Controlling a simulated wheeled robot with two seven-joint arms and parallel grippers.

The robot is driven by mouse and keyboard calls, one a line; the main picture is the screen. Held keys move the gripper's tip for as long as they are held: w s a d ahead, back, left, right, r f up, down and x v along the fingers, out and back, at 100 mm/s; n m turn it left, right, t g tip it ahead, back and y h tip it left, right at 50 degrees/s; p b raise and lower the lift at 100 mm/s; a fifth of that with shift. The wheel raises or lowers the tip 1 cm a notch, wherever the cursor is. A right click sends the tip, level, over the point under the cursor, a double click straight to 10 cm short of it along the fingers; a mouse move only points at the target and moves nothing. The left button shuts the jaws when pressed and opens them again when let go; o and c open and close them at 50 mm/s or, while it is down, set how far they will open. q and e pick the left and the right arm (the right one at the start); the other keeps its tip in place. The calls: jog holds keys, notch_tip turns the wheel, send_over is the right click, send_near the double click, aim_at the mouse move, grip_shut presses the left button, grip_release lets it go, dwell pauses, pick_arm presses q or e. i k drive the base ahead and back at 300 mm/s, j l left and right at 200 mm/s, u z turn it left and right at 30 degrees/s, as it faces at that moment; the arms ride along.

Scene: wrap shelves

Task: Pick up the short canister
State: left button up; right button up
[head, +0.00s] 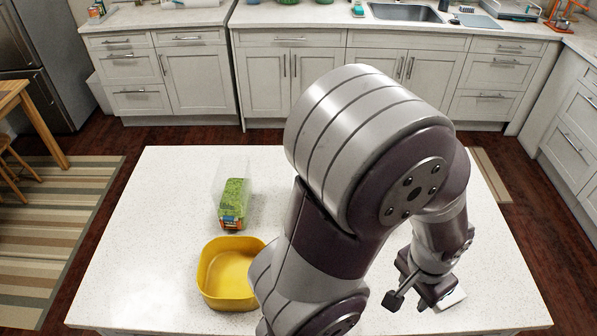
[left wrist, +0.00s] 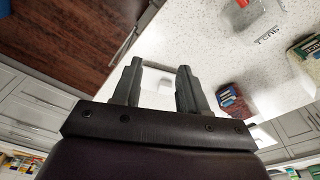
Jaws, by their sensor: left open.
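My left gripper (head: 408,296) is low over the right front part of the white island top in the head view. I cannot make out a short canister for certain in either view; my left arm covers much of the island top. In the left wrist view a small red and blue item (left wrist: 233,101) stands just right of the fingers, its lower part hidden by the gripper body. I cannot tell whether it is the canister. My right gripper is not in view.
A yellow bowl (head: 228,275) and a clear container with green contents (head: 232,203) stand on the left of the island top (head: 165,220). A white flat piece (head: 452,299) shows beside the gripper. A dark-topped package (left wrist: 306,52) shows at the wrist view's right edge.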

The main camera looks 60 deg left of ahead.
aim_at(233, 189)
jog(key=u, duration=2.65)
